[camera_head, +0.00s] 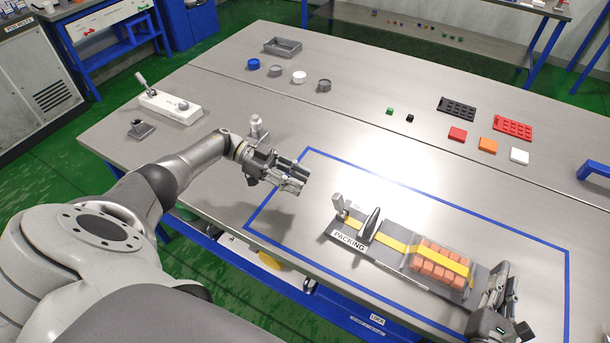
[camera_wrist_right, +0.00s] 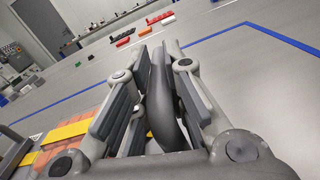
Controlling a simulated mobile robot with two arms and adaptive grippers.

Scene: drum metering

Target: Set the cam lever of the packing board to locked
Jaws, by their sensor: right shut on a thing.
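The packing board (camera_head: 345,240), labelled PACKING, lies inside the blue outline. A yellow strap (camera_head: 394,244) runs along it and over a block of orange bricks (camera_head: 436,265). A black upright lever-like part (camera_head: 371,224) stands across the strap near the label. My right gripper (camera_head: 503,285) is at the board's right end. In the right wrist view its fingers close on a dark grey curved handle (camera_wrist_right: 163,95); I cannot tell whether this is the cam lever. My left gripper (camera_head: 301,177) is open and empty, above the table near the outline's left corner.
A small grey upright piece (camera_head: 339,205) stands at the board's left end. Red, orange and white blocks (camera_head: 487,145) and black and red trays (camera_head: 457,108) lie behind. A white box with a lever (camera_head: 170,106) is at left. The table right of the board is clear.

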